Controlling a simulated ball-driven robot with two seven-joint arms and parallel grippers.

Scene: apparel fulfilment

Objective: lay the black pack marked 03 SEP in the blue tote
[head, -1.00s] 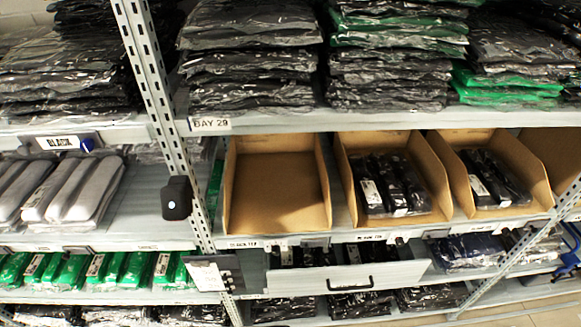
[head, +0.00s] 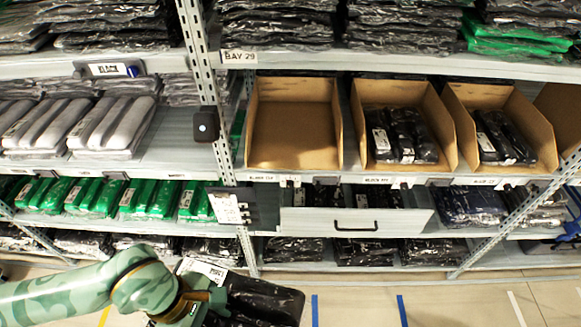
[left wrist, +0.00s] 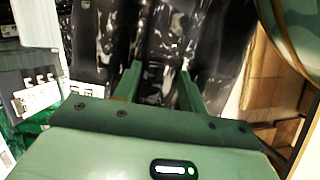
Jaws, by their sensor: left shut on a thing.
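My left gripper (head: 212,300) comes in at the bottom of the head view, shut on a black plastic-wrapped pack (head: 262,300). The pack is in front of the lower shelving, above the floor, and its lower part is cut off by the picture edge. A white label (head: 204,269) shows beside it, but I cannot read it surely. In the left wrist view, the green fingers (left wrist: 160,88) are against the shiny black pack (left wrist: 165,45), which fills the upper middle. I cannot make out a blue tote in either view. My right gripper is not in view.
Shelving fills the head view. An empty cardboard bin (head: 294,135) stands beside bins with black packs (head: 403,135). Green packs (head: 150,198) lie lower left. A panel with a black handle (head: 356,222) fronts the lower shelf. The floor (head: 450,295) at the lower right is clear.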

